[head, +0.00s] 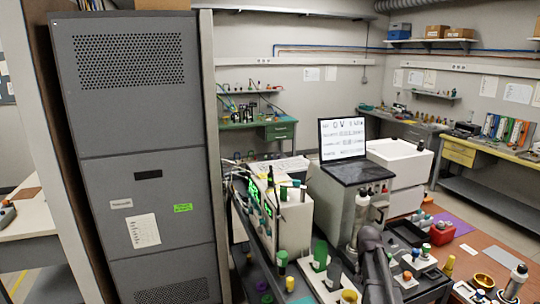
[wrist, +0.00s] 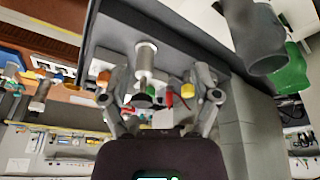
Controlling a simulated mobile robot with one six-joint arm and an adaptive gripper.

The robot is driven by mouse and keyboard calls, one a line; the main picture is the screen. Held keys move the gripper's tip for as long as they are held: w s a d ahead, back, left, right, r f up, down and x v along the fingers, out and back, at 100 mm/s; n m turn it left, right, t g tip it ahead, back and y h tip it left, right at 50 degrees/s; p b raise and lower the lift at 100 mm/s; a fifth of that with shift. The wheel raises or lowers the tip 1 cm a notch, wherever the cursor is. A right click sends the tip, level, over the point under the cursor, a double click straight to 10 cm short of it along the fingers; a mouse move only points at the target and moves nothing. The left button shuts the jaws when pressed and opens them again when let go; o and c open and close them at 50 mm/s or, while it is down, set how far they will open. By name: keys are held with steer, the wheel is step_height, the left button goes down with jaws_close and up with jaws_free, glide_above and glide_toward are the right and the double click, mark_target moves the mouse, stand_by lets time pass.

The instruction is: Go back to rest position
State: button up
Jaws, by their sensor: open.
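My gripper (wrist: 160,98) shows in the wrist view with its two fingers spread apart and nothing held between them. Beyond the fingers, a silver cylinder (wrist: 146,58) shows in the gap, apart from both fingers as far as I can tell. In the head view my dark arm (head: 374,262) rises from the bottom edge among the bench items. The fingertips are hard to make out there.
A green cylinder (wrist: 292,72) and a grey cylinder (wrist: 262,48) stand close on the right in the wrist view. In the head view, a laptop (head: 343,140) sits on a white instrument behind my arm. A tall grey cabinet (head: 135,150) blocks the left.

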steer(key=s+a+f+n+g+y+b, duration=0.1)
steer(key=s+a+f+n+b, duration=0.2)
steer(key=s+a, duration=0.5)
steer(key=s+a+f+n+g+y+b, duration=0.1)
steer(key=s+a+f+n+b, duration=0.2)
steer(key=s+a, duration=0.6)
steer(key=s+f, duration=0.2)
steer(key=s, duration=0.1)
steer(key=shift+s+n+g+b, duration=0.3)
steer(key=shift+s+n, duration=0.1)
